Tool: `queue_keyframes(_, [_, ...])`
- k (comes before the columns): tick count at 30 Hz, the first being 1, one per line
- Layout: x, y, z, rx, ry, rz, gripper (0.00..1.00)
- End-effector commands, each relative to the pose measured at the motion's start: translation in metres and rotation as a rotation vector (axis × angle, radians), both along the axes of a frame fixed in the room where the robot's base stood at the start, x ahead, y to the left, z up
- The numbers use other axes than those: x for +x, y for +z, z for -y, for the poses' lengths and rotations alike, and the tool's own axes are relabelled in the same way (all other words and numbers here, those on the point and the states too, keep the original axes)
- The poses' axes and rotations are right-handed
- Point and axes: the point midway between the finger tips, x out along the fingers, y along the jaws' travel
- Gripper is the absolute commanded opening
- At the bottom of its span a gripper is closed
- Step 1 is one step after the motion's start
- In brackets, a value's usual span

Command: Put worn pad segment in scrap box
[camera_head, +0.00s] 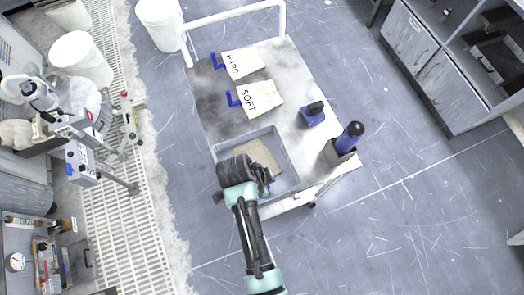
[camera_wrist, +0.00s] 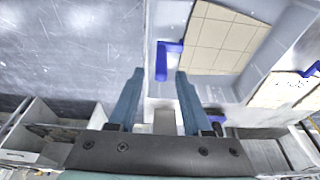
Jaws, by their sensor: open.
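A beige pad segment (camera_head: 265,153) with square grooves lies in an open grey box (camera_head: 287,150) on a cart. In the wrist view, the pad (camera_wrist: 222,38) has an L-shaped blue tab (camera_wrist: 163,62) at its left edge. My gripper (camera_wrist: 160,71) is open, with its two fingers apart and the tab near and between their tips in the picture. I cannot tell whether they touch it. In the head view my wrist covers the box's near left corner and hides the fingertips. No label shows on this pad, and I cannot tell whether it is worn.
Pads marked HARD (camera_head: 241,62) and SOFT (camera_head: 260,98), each with a blue tab, lie on the cart (camera_head: 300,75). A blue-handled tool (camera_head: 313,115) and a blue bottle in a holder (camera_head: 345,140) stand right of the box. White bins (camera_head: 82,60) stand upper left.

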Motion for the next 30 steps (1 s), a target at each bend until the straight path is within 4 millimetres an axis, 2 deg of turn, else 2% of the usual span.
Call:
queue_keyframes(5, [-0.001,0.022,-0.006,0.0,0.0,0.004,0.49])
queue_keyframes(15, [-0.007,0.089,-0.024,0.003,-0.003,0.005,0.49])
queue_keyframes(20, [-0.009,0.108,-0.029,0.002,-0.002,0.003,0.49])
queue_keyframes(25, [-0.01,0.115,-0.03,0.002,-0.001,0.002,0.49])
queue_keyframes(28, [0.003,0.124,-0.036,0.02,0.033,0.044,0.49])
queue_keyframes(30, [0.028,0.141,-0.045,0.051,0.102,0.134,0.49])
